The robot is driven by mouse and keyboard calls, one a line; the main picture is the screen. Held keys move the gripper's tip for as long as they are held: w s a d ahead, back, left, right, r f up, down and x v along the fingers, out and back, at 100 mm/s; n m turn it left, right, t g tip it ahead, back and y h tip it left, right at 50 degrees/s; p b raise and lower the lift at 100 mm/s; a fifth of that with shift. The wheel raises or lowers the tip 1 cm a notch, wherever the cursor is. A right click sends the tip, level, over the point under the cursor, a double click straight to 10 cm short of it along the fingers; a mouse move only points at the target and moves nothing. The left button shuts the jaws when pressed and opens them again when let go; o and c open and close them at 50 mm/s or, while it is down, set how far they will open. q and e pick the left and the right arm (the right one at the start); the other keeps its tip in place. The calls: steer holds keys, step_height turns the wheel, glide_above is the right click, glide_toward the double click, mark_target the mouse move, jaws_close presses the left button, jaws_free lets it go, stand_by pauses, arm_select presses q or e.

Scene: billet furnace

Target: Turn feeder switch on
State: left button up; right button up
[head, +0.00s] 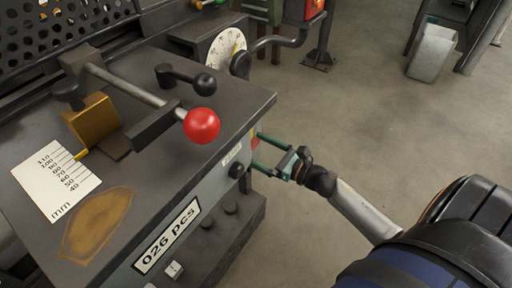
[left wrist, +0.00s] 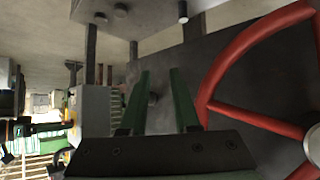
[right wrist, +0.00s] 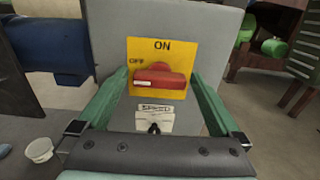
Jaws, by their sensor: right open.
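The feeder switch (right wrist: 160,77) is a red rotary knob on a yellow plate (right wrist: 173,48) on a grey panel, in the right wrist view. ON is at the plate's top, OFF at its left. The knob's bar lies level, with a white mark at its left end on the OFF side. My right gripper (right wrist: 158,80) is open, its green fingers on either side of the knob; contact cannot be told. In the head view, my right gripper (head: 256,150) is at the machine's right side. My left gripper (left wrist: 163,75) is open and empty in the left wrist view.
The machine top (head: 150,70) carries a red-ball lever (head: 201,125) and a black-ball lever (head: 204,84) above my right gripper. A red handwheel (left wrist: 215,85) is near my left gripper. Open floor lies right of the machine.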

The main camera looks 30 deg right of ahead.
steer(key=shift+w, duration=0.15)
steer(key=shift+c, duration=0.2)
steer(key=c, duration=1.1)
